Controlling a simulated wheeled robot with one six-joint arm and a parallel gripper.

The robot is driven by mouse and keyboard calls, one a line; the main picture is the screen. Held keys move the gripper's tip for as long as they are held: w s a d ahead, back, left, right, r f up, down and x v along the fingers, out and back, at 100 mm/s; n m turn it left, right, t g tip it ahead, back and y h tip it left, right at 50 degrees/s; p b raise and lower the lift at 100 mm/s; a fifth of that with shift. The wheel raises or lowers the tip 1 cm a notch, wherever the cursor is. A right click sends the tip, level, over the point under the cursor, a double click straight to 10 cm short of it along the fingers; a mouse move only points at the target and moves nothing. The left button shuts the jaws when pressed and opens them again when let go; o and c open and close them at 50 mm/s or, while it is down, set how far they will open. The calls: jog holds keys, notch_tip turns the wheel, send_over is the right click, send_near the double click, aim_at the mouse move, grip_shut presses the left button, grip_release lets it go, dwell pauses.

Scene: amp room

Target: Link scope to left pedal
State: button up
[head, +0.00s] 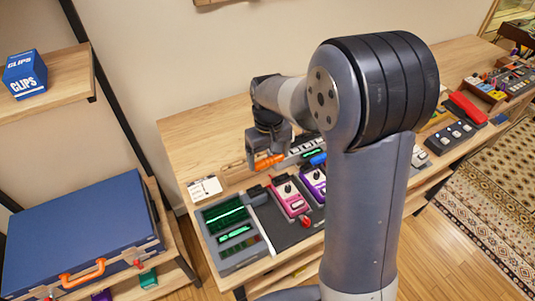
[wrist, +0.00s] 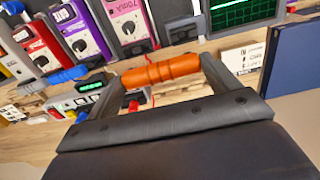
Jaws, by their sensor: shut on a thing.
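My gripper (head: 266,153) is shut on an orange plug-like piece (wrist: 160,70), which lies crosswise between the two fingers in the wrist view. It also shows as an orange bar (head: 269,161) in the head view, above the back of the bench. The scope (head: 223,215), with a lit green screen, stands at the bench's left end, in front of my gripper. The leftmost pedal, pink (head: 289,197), stands to its right on a dark board. The scope (wrist: 245,10) and the pink pedal (wrist: 126,20) line the wrist view's top. Any cable on the orange piece is not clear.
A purple pedal (head: 314,184) stands beside the pink one, partly behind my arm. A blue plug-like piece (head: 318,159) lies behind it. A white card (head: 205,188) is behind the scope. A blue case (head: 80,235) sits on a shelf at left. Bare bench shows at back left.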

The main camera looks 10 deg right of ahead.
jog(key=shift+s+a, duration=0.2)
jog(key=shift+a, duration=0.15)
notch_tip(320, 180, down, 7)
jog(key=b, duration=0.5)
jog(key=shift+f+b, duration=0.6)
jog(key=shift+f, duration=0.4)
dwell(2.3)
jog(key=o, duration=0.9)
jog(key=shift+r+p, duration=2.75)
jog(key=shift+r, duration=0.8)
